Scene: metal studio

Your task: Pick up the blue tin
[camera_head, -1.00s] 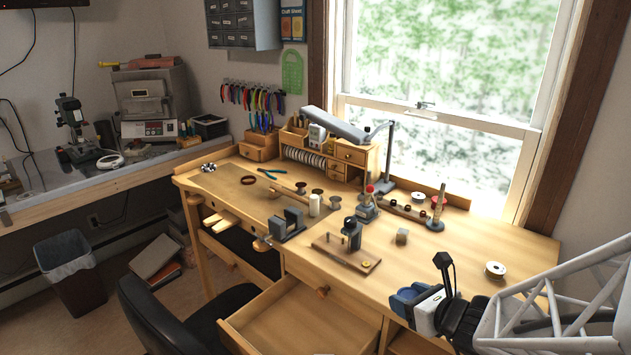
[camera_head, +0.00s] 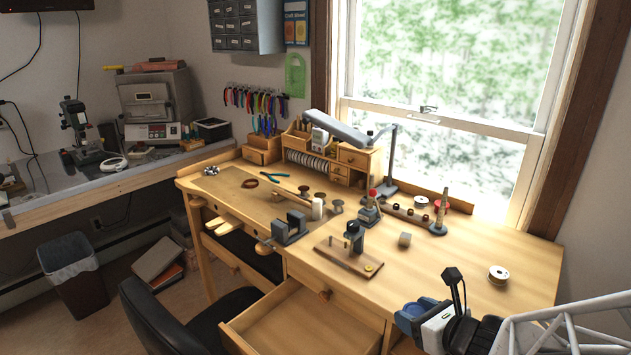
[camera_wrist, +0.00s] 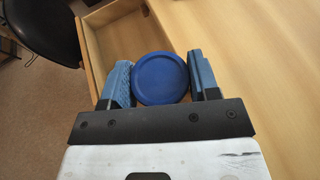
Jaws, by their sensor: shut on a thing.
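The blue tin (camera_wrist: 160,78), a round disc-like shape with a raised rim, sits between the two blue fingers of my gripper (camera_wrist: 160,72) in the wrist view. The fingers are closed on its left and right sides. In the head view my gripper (camera_head: 409,314) is at the bottom right, by the front edge of the workbench. A blue round part of the tin (camera_head: 414,309) seems to show there, but it blends with the blue fingers. The tin's underside is hidden.
The workbench (camera_head: 455,265) has clear wood right of centre. An open drawer (camera_head: 300,325) juts out at the front, beside a black chair (camera_head: 190,325).

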